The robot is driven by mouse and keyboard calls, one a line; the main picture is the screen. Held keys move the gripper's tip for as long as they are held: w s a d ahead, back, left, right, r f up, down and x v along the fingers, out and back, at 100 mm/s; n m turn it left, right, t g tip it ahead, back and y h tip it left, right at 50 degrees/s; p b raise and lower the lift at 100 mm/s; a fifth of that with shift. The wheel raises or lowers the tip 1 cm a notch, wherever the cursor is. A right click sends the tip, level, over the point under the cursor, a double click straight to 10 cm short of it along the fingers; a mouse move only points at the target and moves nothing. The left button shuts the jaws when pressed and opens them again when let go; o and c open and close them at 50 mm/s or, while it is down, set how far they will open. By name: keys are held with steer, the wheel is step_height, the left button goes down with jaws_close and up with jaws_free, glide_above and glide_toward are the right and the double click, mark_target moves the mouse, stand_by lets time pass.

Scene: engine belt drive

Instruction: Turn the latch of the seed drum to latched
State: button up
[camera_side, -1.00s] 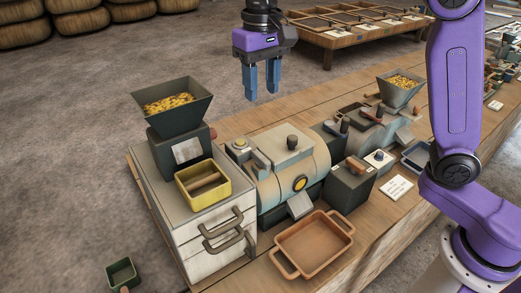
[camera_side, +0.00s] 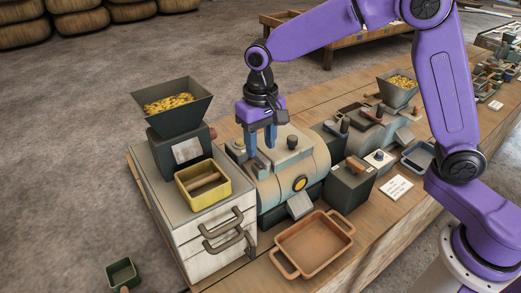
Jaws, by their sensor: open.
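The seed drum (camera_side: 312,170), a pale blue-grey rounded body with a dark knob (camera_side: 292,142) on its lid and a yellow round button on its front, stands in the middle of the bench. A small pale lever that looks like its latch (camera_side: 259,166) is at the drum's upper left and is partly hidden by my gripper. My gripper (camera_side: 261,148) points down over it with its blue fingers apart. I cannot tell whether the fingers touch the lever or which way it is turned.
A dark hopper of yellow seed (camera_side: 172,103) and a yellow tray (camera_side: 203,184) stand on a white drawer cabinet to the left. A brown handled tray (camera_side: 312,243) lies in front. A dark box (camera_side: 348,182) with a brown handle is close on the right.

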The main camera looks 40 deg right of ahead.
mark_target(260, 160)
steer(key=shift+f, duration=1.45)
jaws_close()
